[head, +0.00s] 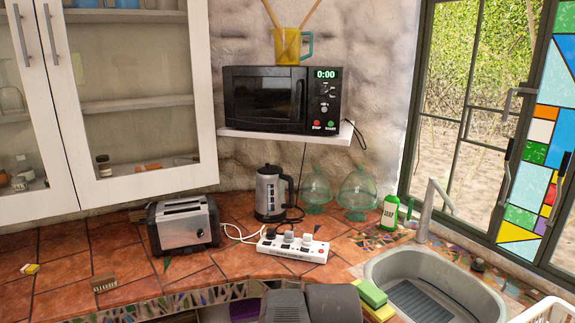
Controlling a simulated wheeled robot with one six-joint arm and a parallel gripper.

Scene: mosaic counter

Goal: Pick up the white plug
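A white power strip (291,249) lies on the tiled counter, between the toaster and the sink. Several plugs stand in its sockets: a black plug (270,232) at the left, and pale plugs to its right. A white plug (307,240) stands upright toward the right end, and another pale, greyish-white plug (289,237) is beside it. At this size I cannot tell which of these is the one named. Dark grey parts at the bottom edge, in front of the counter, look like my arm. My gripper's fingertips do not show.
A toaster (183,224) stands left of the strip, and a kettle (270,194) behind it. Green glass domes (358,193) and a green soap bottle (389,212) stand behind and right. The sink (381,275) is at right. A microwave (282,99) sits on a shelf above.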

